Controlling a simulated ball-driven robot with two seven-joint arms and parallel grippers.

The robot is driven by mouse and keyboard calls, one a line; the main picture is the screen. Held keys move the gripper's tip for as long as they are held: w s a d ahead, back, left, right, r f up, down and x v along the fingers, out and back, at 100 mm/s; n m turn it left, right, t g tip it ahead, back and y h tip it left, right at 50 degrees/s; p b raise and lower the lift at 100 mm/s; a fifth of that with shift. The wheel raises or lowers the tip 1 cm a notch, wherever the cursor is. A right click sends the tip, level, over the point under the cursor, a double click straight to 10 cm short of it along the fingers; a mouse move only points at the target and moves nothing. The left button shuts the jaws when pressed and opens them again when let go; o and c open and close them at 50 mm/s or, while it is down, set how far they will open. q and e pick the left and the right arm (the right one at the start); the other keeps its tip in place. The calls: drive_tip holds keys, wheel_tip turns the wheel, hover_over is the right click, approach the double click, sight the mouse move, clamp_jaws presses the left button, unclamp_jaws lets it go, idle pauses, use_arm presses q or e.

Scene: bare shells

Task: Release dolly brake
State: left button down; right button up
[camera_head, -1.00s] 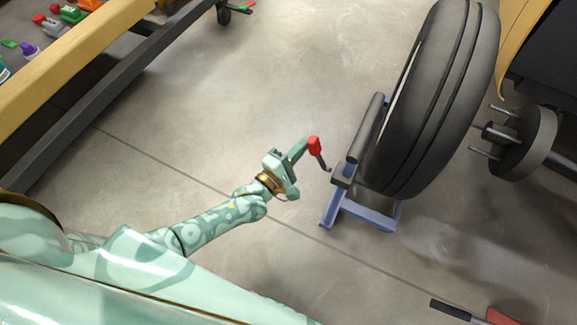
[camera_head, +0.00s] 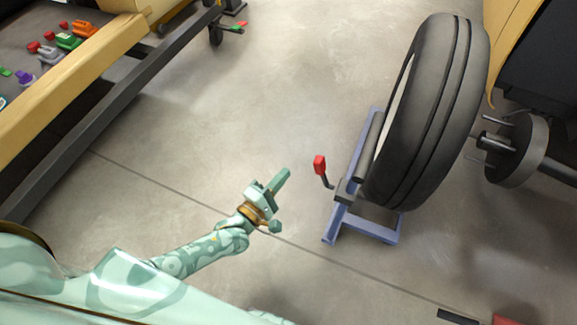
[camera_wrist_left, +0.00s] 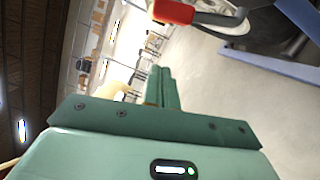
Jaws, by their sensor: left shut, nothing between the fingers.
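The dolly (camera_head: 345,205) is a blue-grey frame on the floor with dark rollers, holding an upright black tire (camera_head: 432,110). Its brake lever has a red grip (camera_head: 320,165) on a dark bent arm, at the dolly's left side. The red grip also shows at the top of the left wrist view (camera_wrist_left: 173,12). My left gripper (camera_head: 284,173) is shut and empty, to the left of the red grip and apart from it. Its closed fingers also show in the left wrist view (camera_wrist_left: 163,85). My right gripper is not in view.
A wheel hub with studs (camera_head: 515,150) stands right of the tire, by a yellow and black body. A yellow-edged bench (camera_head: 75,85) with several coloured items is at upper left. A red and black object (camera_head: 508,320) lies at the bottom right. Open floor lies between.

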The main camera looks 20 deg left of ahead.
use_arm(q)
drive_tip(key=p+v, duration=0.1)
drive_tip(key=v, duration=0.4)
drive_tip(key=shift+s+a, duration=0.2)
drive_tip(key=shift+s, duration=0.05)
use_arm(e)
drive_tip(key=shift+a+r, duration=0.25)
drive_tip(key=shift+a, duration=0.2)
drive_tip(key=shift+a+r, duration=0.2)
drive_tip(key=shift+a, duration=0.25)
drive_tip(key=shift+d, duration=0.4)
